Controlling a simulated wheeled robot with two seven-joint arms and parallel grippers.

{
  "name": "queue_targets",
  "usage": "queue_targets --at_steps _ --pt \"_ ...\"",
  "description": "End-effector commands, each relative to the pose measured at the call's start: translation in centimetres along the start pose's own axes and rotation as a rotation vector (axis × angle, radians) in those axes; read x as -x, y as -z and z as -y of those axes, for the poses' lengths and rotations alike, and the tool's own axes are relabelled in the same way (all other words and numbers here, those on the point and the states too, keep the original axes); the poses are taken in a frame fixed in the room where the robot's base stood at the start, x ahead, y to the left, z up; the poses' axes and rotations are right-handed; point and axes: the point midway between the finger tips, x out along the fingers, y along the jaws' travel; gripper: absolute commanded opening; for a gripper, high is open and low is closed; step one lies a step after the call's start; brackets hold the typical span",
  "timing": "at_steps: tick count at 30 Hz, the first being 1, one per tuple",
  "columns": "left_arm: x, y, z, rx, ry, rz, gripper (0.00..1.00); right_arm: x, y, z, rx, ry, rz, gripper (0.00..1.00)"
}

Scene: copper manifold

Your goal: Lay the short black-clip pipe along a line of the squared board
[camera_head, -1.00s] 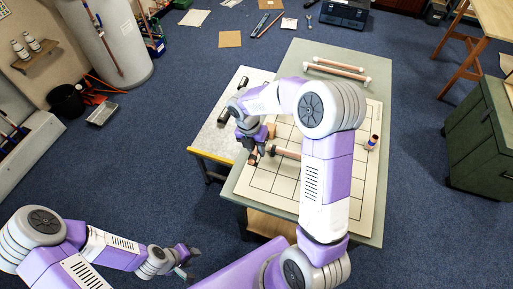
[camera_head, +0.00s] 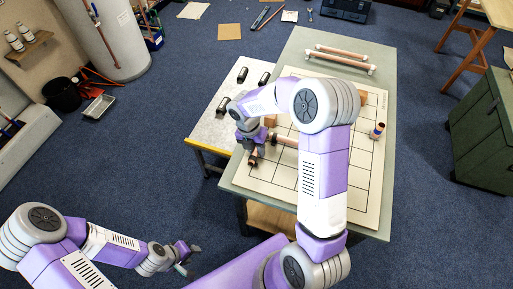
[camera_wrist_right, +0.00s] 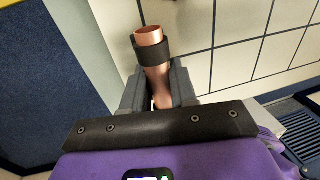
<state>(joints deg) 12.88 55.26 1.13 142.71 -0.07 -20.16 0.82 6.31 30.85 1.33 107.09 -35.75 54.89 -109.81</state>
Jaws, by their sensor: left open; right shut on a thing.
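The squared board (camera_head: 347,211), pale with black grid lines, lies on the grey-green table. My right gripper (camera_head: 254,150) is at the board's left side. It is shut on a short copper pipe with a black clip (camera_wrist_right: 153,49), whose open end shows beyond the fingers in the right wrist view. The copper end also shows below the gripper in the head view (camera_head: 253,161). Whether the pipe touches the board cannot be told. The board's grid lines (camera_wrist_right: 213,47) run to the right of the pipe. My left gripper (camera_head: 188,262) is open and empty, away from the table.
Another copper-coloured pipe (camera_head: 286,140) shows right of the gripper, partly hidden by my arm. A short banded tube (camera_head: 377,131) stands at the board's right. Long pipes with white ends (camera_head: 340,59) lie at the back. A side table (camera_head: 211,127) holds black cylinders (camera_head: 222,105).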

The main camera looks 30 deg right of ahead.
Motion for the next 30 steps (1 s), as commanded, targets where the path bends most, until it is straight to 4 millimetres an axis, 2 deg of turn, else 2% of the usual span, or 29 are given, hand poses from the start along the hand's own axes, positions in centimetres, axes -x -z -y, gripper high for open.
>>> queue_targets --at_steps 26,27,30 --pt "-0.28 0.02 0.11 0.0 0.0 0.0 0.43 -0.78 -0.02 -0.15 -0.001 0.0 0.0 0.0" --pt "-0.28 0.02 0.11 0.0 0.0 0.0 0.43 -0.78 -0.02 -0.15 -0.001 -0.001 0.0 0.3" --pt "-0.26 0.01 0.1 0.0 0.0 0.0 0.43 -0.76 -0.02 -0.15 -0.001 0.0 0.0 0.45"
